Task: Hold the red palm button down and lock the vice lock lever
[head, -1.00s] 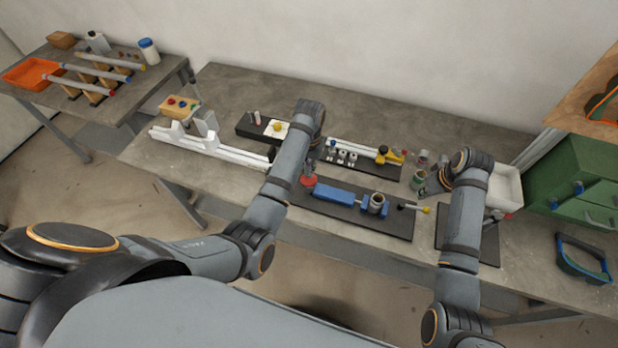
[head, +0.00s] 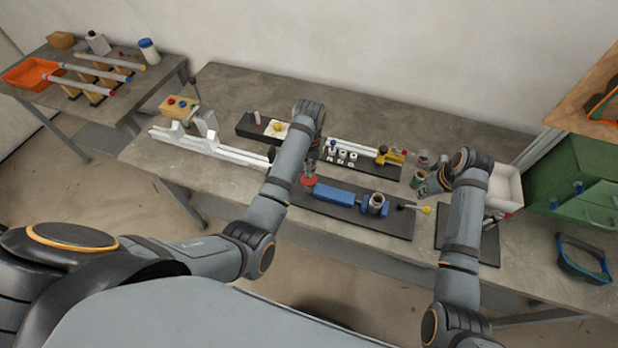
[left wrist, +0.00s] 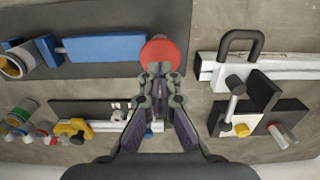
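The red palm button (head: 309,182) is at the left end of the dark base plate, beside the blue vice (head: 335,196). It also shows in the left wrist view (left wrist: 158,52). My left gripper (left wrist: 160,72) points down at the button, with its fingertips close together and overlapping its edge in the left wrist view; nothing shows between them. I cannot tell whether they touch or press it. The lever with a yellow knob (head: 426,210) sticks out right of the vice jaw. My right gripper (head: 431,186) is above and behind the lever, near a green can; its finger opening is unclear.
The green can (head: 417,179) stands close to my right gripper. A black rack with white rods and a yellow clamp (head: 388,157) lies behind the vice. A white bin (head: 506,186) is at the right. White rails (head: 215,147) lie at the left.

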